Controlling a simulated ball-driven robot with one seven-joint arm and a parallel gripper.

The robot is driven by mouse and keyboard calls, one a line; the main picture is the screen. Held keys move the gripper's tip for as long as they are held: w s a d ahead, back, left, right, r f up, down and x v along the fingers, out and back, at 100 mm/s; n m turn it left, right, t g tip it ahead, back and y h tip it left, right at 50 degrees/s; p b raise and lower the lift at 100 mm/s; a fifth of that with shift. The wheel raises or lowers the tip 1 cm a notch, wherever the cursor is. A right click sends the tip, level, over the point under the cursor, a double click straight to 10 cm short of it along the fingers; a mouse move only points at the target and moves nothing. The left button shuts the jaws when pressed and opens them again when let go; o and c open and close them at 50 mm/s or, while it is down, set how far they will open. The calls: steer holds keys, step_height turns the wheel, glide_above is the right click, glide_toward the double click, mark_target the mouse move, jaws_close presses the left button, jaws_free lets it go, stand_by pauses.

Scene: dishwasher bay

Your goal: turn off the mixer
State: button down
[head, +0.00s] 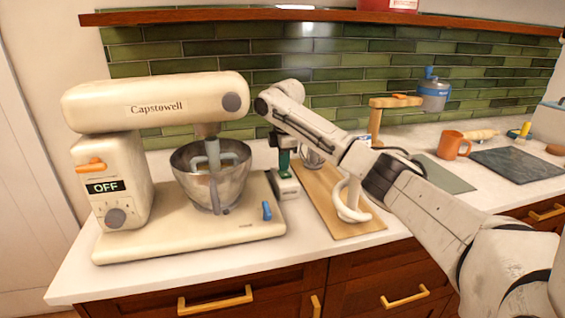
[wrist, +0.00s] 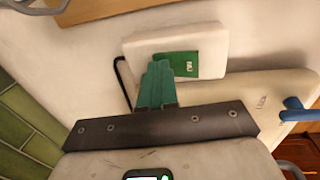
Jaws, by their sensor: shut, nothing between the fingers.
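The cream stand mixer (head: 160,98) stands at the left of the counter with its head lowered over a steel bowl (head: 230,185). Its display (head: 103,187) reads OFF. An orange lever (head: 90,166) is above the display and a grey dial (head: 116,218) below it. A blue lever (head: 266,210) stands at the right of the base. My gripper (head: 284,170) points down right of the bowl, apart from the mixer's controls. In the wrist view its green fingers (wrist: 158,68) are together and empty. That view also shows the mixer base (wrist: 262,103) and its blue lever (wrist: 296,110).
A small white device with a green panel (wrist: 177,64) lies under my fingers; contact is unclear. A wooden board (head: 335,210) lies to its right. Farther right are an orange mug (head: 453,145) and a dark slab (head: 518,163). The counter's front strip (head: 190,262) is clear.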

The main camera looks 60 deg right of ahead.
steer(key=shift+s+a+r+p, duration=0.15)
steer(key=shift+s+a+p, duration=0.4)
steer(key=shift+a+p, duration=0.15)
steer(key=shift+r, duration=0.1)
